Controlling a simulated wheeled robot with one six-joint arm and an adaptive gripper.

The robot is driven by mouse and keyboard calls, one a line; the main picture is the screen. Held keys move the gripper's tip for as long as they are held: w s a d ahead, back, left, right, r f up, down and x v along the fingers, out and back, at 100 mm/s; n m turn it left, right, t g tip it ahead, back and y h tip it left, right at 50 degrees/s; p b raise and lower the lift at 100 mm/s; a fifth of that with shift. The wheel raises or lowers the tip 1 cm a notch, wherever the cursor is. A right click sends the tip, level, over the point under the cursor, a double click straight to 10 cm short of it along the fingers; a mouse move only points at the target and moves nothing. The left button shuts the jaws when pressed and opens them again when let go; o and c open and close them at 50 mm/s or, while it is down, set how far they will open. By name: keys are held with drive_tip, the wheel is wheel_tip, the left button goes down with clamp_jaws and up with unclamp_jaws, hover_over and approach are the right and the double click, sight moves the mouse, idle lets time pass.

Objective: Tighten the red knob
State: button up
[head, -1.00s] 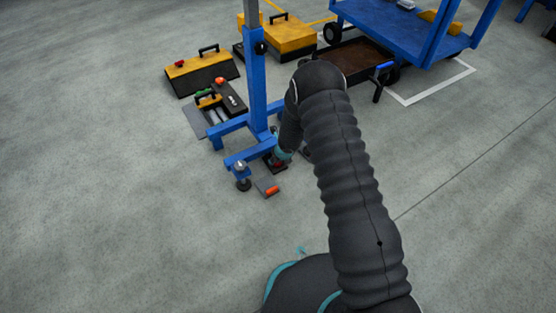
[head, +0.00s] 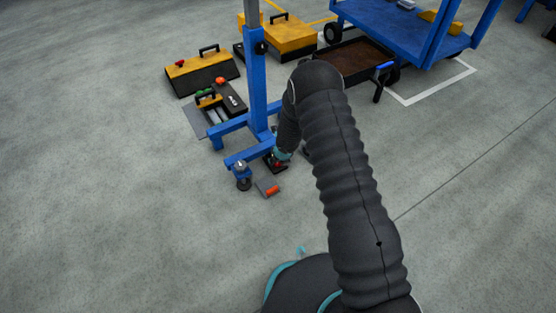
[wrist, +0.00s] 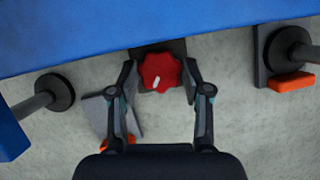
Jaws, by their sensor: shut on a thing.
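The red knob (wrist: 161,71) is round with a lobed rim and a white mark on its face. It sits on a dark base (wrist: 177,46) beside the blue frame (wrist: 80,35). In the wrist view my gripper (wrist: 160,80) has one finger on each side of the knob and is shut on it. In the head view the knob (head: 281,167) shows only in part, low by the foot of the blue stand (head: 258,90), with my gripper (head: 277,160) over it and my arm hiding some of the area.
Dark round feet stand left (wrist: 56,92) and right (wrist: 287,46) of the knob. An orange-ended grey block (head: 268,187) lies on the floor nearby. Yellow toolboxes (head: 202,73) and a blue cart (head: 400,25) stand behind. The floor at left is clear.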

drive_tip(key=o, duration=1.2)
drive_tip(key=shift+c, duration=0.2)
drive_tip(key=v, duration=1.2)
drive_tip(key=shift+d, duration=0.1)
